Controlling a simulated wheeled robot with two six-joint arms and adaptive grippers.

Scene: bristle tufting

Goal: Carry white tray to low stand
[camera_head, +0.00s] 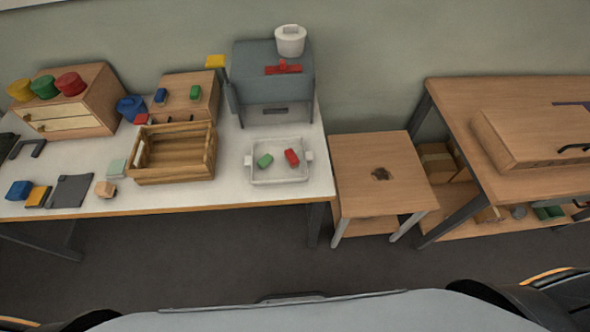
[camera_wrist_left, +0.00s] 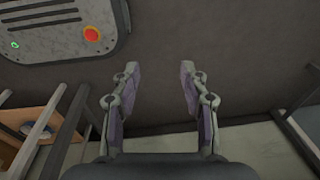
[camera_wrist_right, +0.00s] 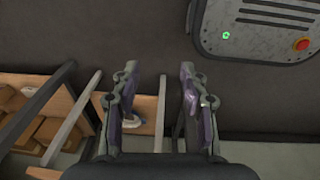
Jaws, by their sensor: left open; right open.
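The white tray (camera_head: 279,179) sits on the right end of the white table, near its front edge. It has small handles at its left and right sides. A green block (camera_head: 265,161) and a red block (camera_head: 292,157) lie in it. The low stand (camera_head: 359,155) is a small wooden table just right of the white table, with a small dark object (camera_head: 381,174) on its top. My left gripper (camera_wrist_left: 160,72) is open and empty in the left wrist view. My right gripper (camera_wrist_right: 158,75) is open and empty in the right wrist view. Neither gripper shows in the head view.
A wooden crate (camera_head: 173,168) stands left of the tray on the white table (camera_head: 231,193). A grey machine (camera_head: 272,90) with a white pot (camera_head: 290,40) stands behind the tray. A higher wooden bench (camera_head: 459,110) with a wooden case is right of the stand. The floor in front is clear.

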